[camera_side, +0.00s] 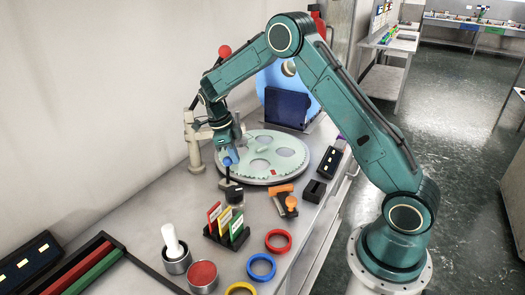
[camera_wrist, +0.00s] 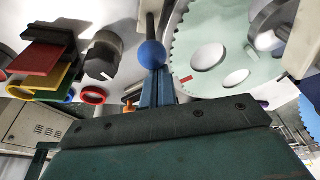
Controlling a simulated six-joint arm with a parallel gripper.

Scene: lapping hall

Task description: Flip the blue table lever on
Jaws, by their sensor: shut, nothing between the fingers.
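My gripper (camera_side: 233,153) is shut and empty, pointing down right at the knob. Its blue fingers (camera_wrist: 157,88) show just below the knob in the wrist view; I cannot tell whether they touch it. The lever's base is not clear in the wrist view.
The pale toothed disc (camera_side: 263,154) lies behind the lever. A card rack (camera_side: 226,229) with red, yellow and green cards stands in front. An orange-handled part (camera_side: 281,190) and a black block (camera_side: 315,190) lie right. Coloured rings and cups fill the bench front.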

